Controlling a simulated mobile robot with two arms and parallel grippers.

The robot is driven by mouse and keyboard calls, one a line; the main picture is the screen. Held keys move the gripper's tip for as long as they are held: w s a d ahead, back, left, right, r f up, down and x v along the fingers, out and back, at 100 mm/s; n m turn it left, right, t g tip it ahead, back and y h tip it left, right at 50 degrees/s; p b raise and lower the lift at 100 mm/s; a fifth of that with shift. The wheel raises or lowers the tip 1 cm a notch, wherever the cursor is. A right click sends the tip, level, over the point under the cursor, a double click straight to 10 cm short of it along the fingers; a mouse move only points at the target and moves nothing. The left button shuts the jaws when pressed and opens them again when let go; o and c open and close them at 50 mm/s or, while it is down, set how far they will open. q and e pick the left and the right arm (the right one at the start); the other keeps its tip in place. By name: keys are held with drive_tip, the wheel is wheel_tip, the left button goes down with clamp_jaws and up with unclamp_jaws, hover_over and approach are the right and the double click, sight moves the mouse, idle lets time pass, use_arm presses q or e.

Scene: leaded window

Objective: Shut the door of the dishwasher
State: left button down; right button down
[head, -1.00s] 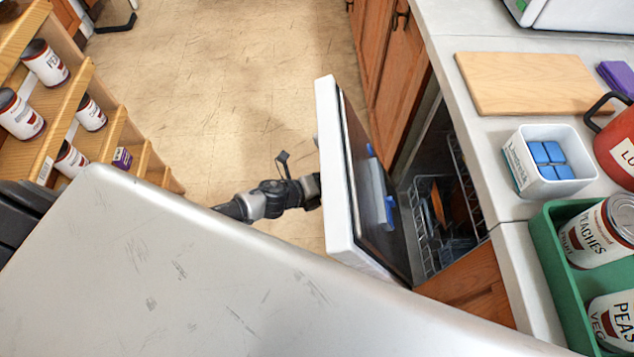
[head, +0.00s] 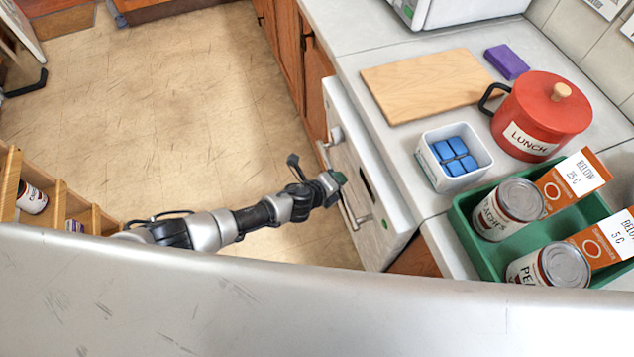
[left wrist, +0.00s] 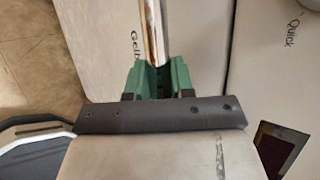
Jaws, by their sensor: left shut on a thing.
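The white dishwasher door (head: 392,212) stands upright under the counter, up against its front. The inside with the racks is hidden behind it. Its silver bar handle (head: 349,213) runs along the outer face. My left gripper (head: 337,179) is at this handle. In the left wrist view, the green fingers (left wrist: 157,80) are shut on the silver handle bar (left wrist: 150,30), with the pale door panel (left wrist: 200,50) behind. Whether a thin gap is left at the door's edge I cannot tell. My right gripper is not in view.
The counter above holds a cutting board (head: 425,85), a white tub of blue blocks (head: 455,172), a red pot (head: 540,120) and a green tray (head: 500,262) with cans. Wooden shelves (head: 60,205) stand at left. The floor (head: 190,110) between is clear.

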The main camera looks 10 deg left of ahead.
sight(354, 174)
use_arm(q)
drive_tip(key=d, duration=0.1)
drive_tip(key=w+d, duration=0.1)
drive_tip(key=d, duration=0.1)
drive_tip(key=w+d+r, duration=0.1)
drive_tip(key=shift+d+p, duration=0.3)
drive_tip(key=shift+p, duration=0.05)
drive_tip(key=shift+w+d+r, duration=0.1)
drive_tip(key=shift+d+r, duration=0.25)
drive_tip(key=c, duration=1.3)
unclamp_jaws()
drive_tip(key=o, duration=0.3)
drive_tip(key=shift+w+d, duration=0.15)
drive_tip(key=shift+d, duration=0.05)
drive_tip(key=shift+a, duration=0.1)
